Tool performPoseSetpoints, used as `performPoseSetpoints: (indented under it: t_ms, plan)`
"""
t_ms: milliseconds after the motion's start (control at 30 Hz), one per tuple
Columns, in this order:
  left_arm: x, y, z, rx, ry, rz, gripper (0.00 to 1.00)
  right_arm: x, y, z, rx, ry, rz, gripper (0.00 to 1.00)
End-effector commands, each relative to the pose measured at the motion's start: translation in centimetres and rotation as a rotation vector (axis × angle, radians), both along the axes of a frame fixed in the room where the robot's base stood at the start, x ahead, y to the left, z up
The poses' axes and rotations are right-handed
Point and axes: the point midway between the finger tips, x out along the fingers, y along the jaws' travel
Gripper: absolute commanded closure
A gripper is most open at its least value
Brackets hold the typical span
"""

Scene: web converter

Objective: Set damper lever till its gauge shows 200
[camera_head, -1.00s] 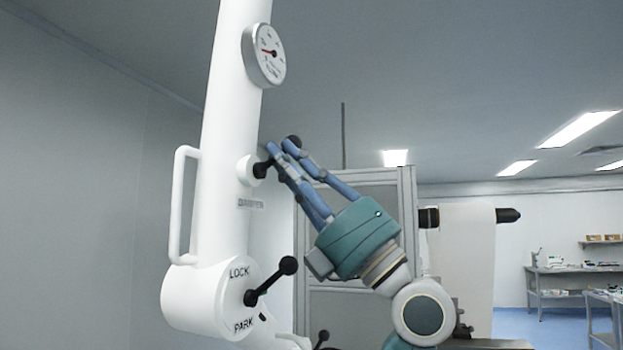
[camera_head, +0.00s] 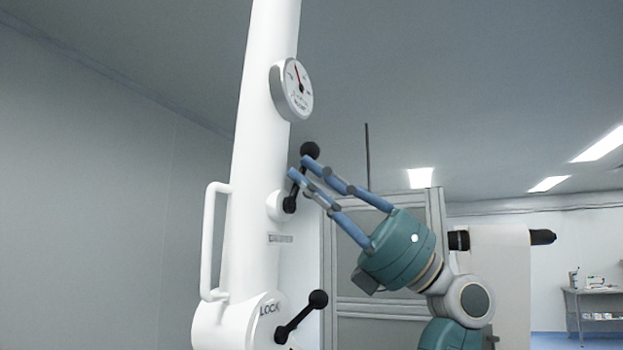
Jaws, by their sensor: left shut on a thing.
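The damper lever (camera_head: 310,150) is a black rod with a round knob on the white column (camera_head: 262,130), above a small DAMPER label (camera_head: 280,238). It points steeply up, leaning a little right. My left gripper (camera_head: 300,167), with blue fingers and a teal body, comes from the lower right and is shut on the lever below the knob. The fingers hide part of the rod. The round gauge (camera_head: 293,91) sits higher on the column. Its red needle points nearly straight up, slightly left; the numbers are too small to read. My right gripper is not in view.
A second black lever (camera_head: 301,318) beside the word LOCK is lower on the column. A white handle (camera_head: 208,240) is on the column's left side. A grey framed panel (camera_head: 385,320) stands behind my gripper. A bench (camera_head: 597,300) is far right.

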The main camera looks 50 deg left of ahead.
Motion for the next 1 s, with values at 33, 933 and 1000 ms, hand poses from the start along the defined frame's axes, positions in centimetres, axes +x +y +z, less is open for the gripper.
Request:
performPoseSetpoints:
  t_ms: [33,933,1000]
  plan:
    - [-0.1,0.0,-0.2,-0.001,-0.008,0.001,1.0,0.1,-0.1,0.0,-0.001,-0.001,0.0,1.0]
    - [2.0,-1.4,-2.1,-0.002,0.0,-0.002,0.77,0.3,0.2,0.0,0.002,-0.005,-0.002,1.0]
    - [3.0,-2.2,-3.1,-0.002,0.0,-0.002,0.77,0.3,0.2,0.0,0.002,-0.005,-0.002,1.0]
